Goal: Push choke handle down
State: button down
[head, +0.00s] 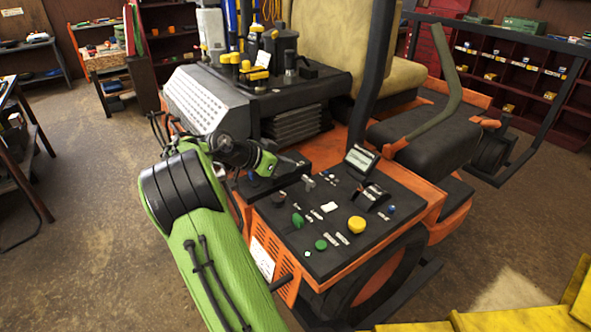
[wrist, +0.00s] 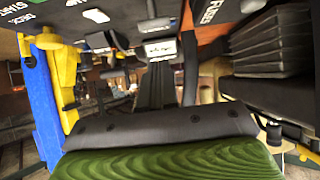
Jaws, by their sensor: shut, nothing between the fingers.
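The mower's black control panel (head: 325,235) faces me at the front, with several knobs, switches and small white labels. I cannot tell for certain which control is the choke handle; no choke label is legible. My gripper (head: 290,165) is shut and empty. It reaches in from the left, just beyond the panel's far left edge, above a smaller black panel (head: 262,188). In the wrist view, dark slim parts (wrist: 157,85), apparently my fingers, point up the middle toward a white label that I cannot read. Contact with any control cannot be told.
The seat (head: 425,140) is behind. Clear floor (head: 80,220) lies at left.

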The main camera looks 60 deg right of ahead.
jog(key=shift+s+v, duration=0.1)
jog(key=shift+v, duration=1.3)
jog(key=shift+s+v, duration=0.15)
jog(key=shift+v, duration=1.25)
jog(key=shift+a+r, duration=0.1)
